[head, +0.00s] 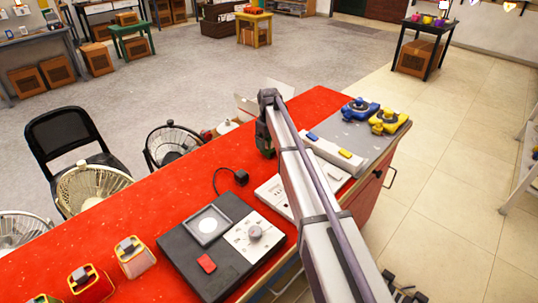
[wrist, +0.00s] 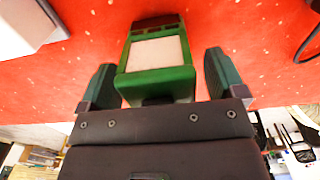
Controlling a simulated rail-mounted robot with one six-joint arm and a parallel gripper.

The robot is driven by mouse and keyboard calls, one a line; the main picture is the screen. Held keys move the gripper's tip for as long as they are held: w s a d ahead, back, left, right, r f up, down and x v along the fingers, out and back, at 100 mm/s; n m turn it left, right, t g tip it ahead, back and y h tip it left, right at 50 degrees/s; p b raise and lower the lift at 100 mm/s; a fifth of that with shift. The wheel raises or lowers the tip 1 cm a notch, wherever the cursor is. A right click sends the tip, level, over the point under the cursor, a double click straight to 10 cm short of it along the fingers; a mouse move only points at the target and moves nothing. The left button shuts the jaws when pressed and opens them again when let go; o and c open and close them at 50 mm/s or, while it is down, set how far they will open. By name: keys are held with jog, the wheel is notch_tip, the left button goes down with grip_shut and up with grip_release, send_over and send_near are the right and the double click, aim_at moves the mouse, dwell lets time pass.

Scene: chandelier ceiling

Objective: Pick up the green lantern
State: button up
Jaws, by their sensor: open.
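The green lantern (wrist: 158,58) has a green frame, a pale front panel and a dark top. In the wrist view it stands between the two fingers of my gripper (wrist: 160,66). My gripper is open, with a red gap showing on each side of the lantern, so neither finger visibly touches it. In the head view my gripper (head: 265,138) is at the far edge of the red worktop (head: 150,203). There my arm and gripper hide most or all of the lantern.
A black device with a dial (head: 222,247) and small coloured cases (head: 133,257) stand on the near worktop. A grey board with blue and yellow parts (head: 360,128) lies to the right. Fans (head: 92,185) and a black chair (head: 68,140) stand beyond the left edge.

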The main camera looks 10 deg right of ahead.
jog(key=shift+r, duration=0.15)
jog(key=shift+c, duration=0.3)
jog(key=c, duration=1.2)
jog(key=shift+r, duration=0.15)
